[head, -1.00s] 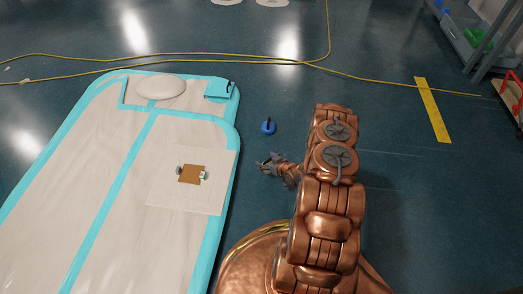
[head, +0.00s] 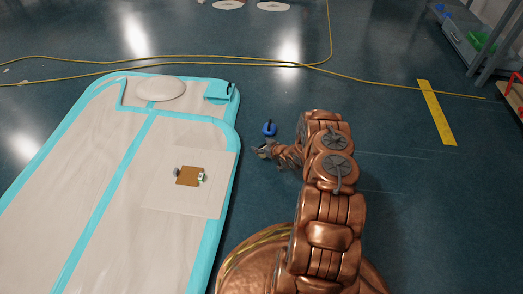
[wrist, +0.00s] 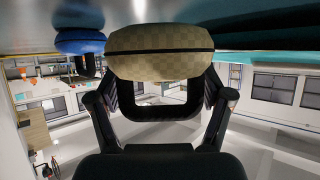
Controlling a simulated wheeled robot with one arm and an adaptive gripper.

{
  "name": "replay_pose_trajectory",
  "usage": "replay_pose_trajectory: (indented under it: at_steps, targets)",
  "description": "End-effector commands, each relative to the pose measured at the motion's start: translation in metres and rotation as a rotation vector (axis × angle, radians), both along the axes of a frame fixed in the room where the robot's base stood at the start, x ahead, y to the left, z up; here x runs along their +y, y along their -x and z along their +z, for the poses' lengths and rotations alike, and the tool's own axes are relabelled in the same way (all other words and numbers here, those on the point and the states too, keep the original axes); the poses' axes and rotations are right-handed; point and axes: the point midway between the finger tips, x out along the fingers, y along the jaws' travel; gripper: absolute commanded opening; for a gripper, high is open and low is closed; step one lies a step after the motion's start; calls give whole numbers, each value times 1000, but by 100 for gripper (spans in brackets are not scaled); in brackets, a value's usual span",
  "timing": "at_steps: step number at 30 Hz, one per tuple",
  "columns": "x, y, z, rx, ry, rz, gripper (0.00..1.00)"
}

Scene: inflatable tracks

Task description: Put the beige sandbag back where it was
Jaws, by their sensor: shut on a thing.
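The beige sandbag (wrist: 160,53) has a checked weave and a dark band. In the wrist view it sits between the fingertips of my gripper (wrist: 160,85), which is shut on it. In the head view my gripper (head: 266,151) is low beside the right edge of the inflatable track, and the bag is too small to make out clearly. A blue sandbag-like object (head: 270,129) with a dark top stands on the floor just beyond my gripper. It also shows in the wrist view (wrist: 80,41), to the left of the beige bag and apart from it.
The white inflatable track (head: 120,160) with turquoise edges fills the left. A pale square sheet (head: 160,203) on it bears a brown board (head: 187,178) with small items. Yellow cable (head: 180,56) crosses the floor behind. Floor right of my arm is clear up to yellow tape (head: 436,111).

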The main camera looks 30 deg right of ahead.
Motion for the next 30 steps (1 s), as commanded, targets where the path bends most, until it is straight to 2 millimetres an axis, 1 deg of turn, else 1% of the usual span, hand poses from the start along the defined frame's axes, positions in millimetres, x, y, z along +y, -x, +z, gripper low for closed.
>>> replay_pose_trajectory:
  at_steps: [1,4,12,16,17,22,30]
  targets:
    - [0,0,-13,-1,0,0,12]
    - [0,0,-22,-1,0,0,12]
    - [0,0,-20,-2,1,0,12]
    - [0,0,-23,-3,1,0,12]
    - [0,0,-23,-2,1,0,82]
    - [0,0,-23,-2,0,0,100]
    - [0,0,-23,-1,0,0,100]
